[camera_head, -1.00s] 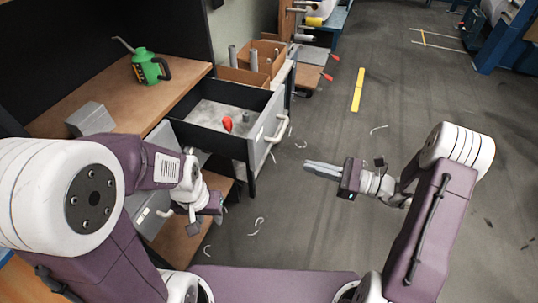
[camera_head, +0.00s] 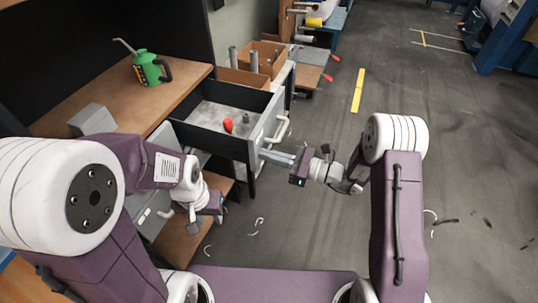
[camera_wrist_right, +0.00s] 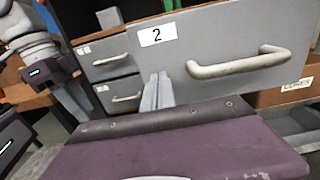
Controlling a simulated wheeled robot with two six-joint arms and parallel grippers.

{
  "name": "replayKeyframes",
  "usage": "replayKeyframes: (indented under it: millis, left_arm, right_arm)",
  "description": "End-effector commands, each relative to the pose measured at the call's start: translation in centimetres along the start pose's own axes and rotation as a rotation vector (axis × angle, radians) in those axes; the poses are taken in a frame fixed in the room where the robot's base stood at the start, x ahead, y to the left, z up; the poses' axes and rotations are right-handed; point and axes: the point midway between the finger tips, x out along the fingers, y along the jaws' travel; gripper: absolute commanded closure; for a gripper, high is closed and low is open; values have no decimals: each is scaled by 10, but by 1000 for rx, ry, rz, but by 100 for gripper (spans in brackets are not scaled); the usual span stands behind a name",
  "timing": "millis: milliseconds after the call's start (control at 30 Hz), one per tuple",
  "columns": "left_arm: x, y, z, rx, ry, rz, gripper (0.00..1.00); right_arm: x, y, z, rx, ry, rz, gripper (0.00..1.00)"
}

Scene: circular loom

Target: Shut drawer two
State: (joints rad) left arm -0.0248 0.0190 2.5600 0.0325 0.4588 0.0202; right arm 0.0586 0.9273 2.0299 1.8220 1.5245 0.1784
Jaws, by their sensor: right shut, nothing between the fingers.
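The drawer marked 2 (camera_wrist_right: 222,50) stands pulled out of the bench. In the head view its open box (camera_head: 215,117) holds a red item and a small grey part. Its pale bar handle (camera_head: 280,129) is on the front panel, and the handle (camera_wrist_right: 240,64) is right of the gripper in the right wrist view. My right gripper (camera_head: 266,156) is shut and empty, its fingertips at the drawer front below the "2" label; I cannot tell whether they touch. My left gripper (camera_head: 205,215) hangs low beside the bench's lower drawers; its fingers are too unclear to read.
A green oil can (camera_head: 152,69) and a grey block (camera_head: 92,119) sit on the wooden bench top (camera_head: 110,92). Cardboard boxes (camera_head: 262,60) with grey cylinders stand behind the drawer. Open floor (camera_head: 420,110) lies to the right, with pale scraps scattered on it.

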Motion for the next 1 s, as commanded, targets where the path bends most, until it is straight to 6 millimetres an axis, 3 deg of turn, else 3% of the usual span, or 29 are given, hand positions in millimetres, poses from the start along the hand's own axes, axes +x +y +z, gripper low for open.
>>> replayKeyframes:
  millis: [233, 367, 800, 1000]
  left_arm:
    - [1, 0, 0, 0, 0, 0, 64]
    - [2, 0, 0, 0, 0, 0, 64]
    - [24, 0, 2, 0, 0, 0, 64]
    - [33, -1, 3, 0, 0, 0, 64]
  right_arm:
    - [4, 0, 0, 0, 0, 1, 100]
    - [21, 1, -1, -1, 0, 3, 100]
    - [130, 2, -3, -2, -2, 4, 100]
    - [162, 1, -2, -2, -1, 2, 100]
